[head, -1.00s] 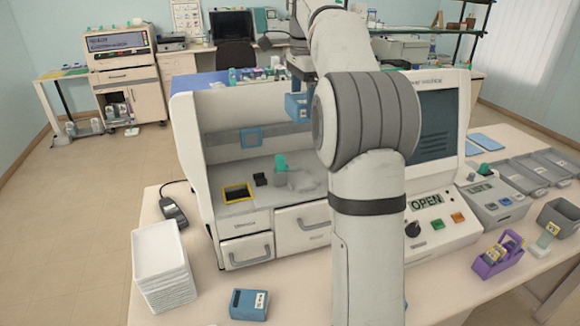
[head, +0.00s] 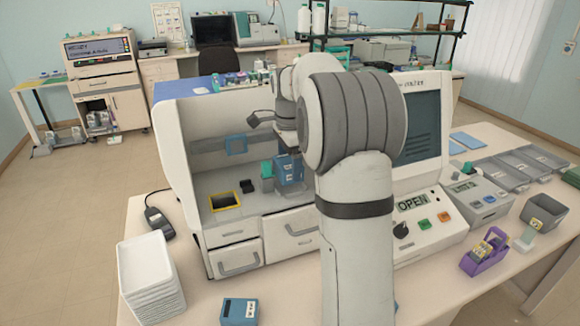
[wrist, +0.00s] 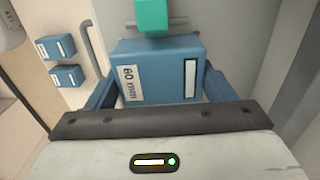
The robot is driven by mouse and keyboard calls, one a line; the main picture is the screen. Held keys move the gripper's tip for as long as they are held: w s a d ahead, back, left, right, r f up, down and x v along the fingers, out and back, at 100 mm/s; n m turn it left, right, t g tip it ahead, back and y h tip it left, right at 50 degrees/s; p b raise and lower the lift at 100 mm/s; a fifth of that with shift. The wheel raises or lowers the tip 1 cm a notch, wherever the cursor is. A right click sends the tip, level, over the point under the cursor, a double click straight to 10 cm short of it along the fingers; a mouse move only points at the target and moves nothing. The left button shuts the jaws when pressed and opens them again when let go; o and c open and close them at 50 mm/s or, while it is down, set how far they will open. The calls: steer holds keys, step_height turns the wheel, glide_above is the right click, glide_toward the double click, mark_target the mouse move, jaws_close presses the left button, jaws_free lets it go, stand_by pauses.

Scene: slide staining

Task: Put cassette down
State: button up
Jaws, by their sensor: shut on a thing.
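The cassette is a blue block (head: 290,172) with white labels, inside the open bay of the white machine (head: 172,150). In the wrist view the same cassette (wrist: 158,70) shows a "60 mm" label and sits between my gripper's two blue fingers (wrist: 160,92). My gripper (head: 289,182) is shut on it. The cassette is low in the bay, right of a teal-topped grey piece (head: 267,172). Whether its underside touches the bay floor cannot be told.
A yellow-framed dark opening (head: 225,202) and a small black block (head: 247,186) lie on the bay floor to the left. Another blue box (head: 239,312) lies on the table in front. White trays (head: 150,275) are stacked at the front left.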

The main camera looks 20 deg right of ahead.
steer(key=shift+f, duration=0.9)
steer(key=shift+f+b, duration=0.3)
steer(key=shift+f, duration=0.35)
steer(key=o, duration=1.1)
